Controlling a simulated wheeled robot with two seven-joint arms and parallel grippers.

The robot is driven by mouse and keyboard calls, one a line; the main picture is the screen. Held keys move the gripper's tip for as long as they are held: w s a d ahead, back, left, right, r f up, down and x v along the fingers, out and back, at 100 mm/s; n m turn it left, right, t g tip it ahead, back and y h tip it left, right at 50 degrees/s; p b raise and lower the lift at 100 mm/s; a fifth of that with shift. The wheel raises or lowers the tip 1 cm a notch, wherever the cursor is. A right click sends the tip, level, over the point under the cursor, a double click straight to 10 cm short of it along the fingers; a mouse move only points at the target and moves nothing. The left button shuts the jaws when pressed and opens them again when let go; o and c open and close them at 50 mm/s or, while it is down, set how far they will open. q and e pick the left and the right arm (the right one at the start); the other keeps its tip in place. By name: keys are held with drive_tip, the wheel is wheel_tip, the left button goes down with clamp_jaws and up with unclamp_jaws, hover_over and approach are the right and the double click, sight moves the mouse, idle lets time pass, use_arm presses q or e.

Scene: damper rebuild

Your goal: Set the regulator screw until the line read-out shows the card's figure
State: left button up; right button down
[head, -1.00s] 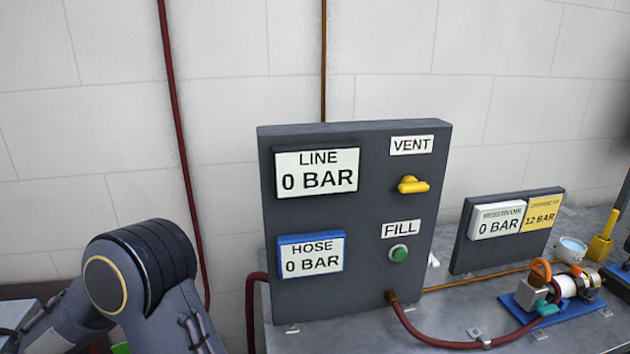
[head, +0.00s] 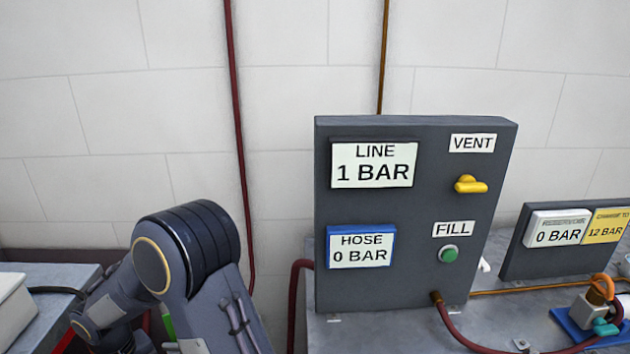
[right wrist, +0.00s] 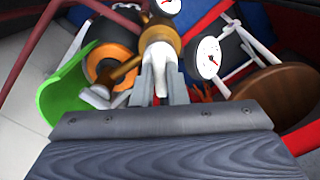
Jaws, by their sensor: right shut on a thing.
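The line read-out (head: 373,166) on the dark grey panel in the head view shows 1 BAR. The yellow card (head: 605,227) at the right edge reads 12 BAR, its upper line small and cut by the frame. In the right wrist view, my right gripper (right wrist: 158,88) is shut on a pale, narrow piece just below a brass fitting (right wrist: 160,38); this looks like the regulator screw, but the fingers hide part of it. A white dial gauge (right wrist: 208,58) is beside the fitting and another (right wrist: 168,5) is cut by the top edge. My left gripper is in neither view.
The panel (head: 415,280) also carries a hose read-out (head: 361,246) at 0 BAR, a yellow vent handle (head: 470,184) and a green fill button (head: 448,254). The reservoir read-out (head: 557,229) shows 0 BAR. A green curved piece (right wrist: 72,88) and wheels crowd the right gripper.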

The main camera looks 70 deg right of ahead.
drive_tip(key=shift+m, duration=0.7)
drive_tip(key=m+p, duration=0.1)
drive_tip(key=m, duration=0.2)
drive_tip(key=shift+r, duration=0.1)
drive_tip(key=shift+m, duration=0.7)
drive_tip(key=shift+m+p, duration=0.5)
drive_tip(key=shift+m, duration=0.5)
drive_tip(key=shift+m+p, duration=0.4)
drive_tip(key=shift+m, duration=1)
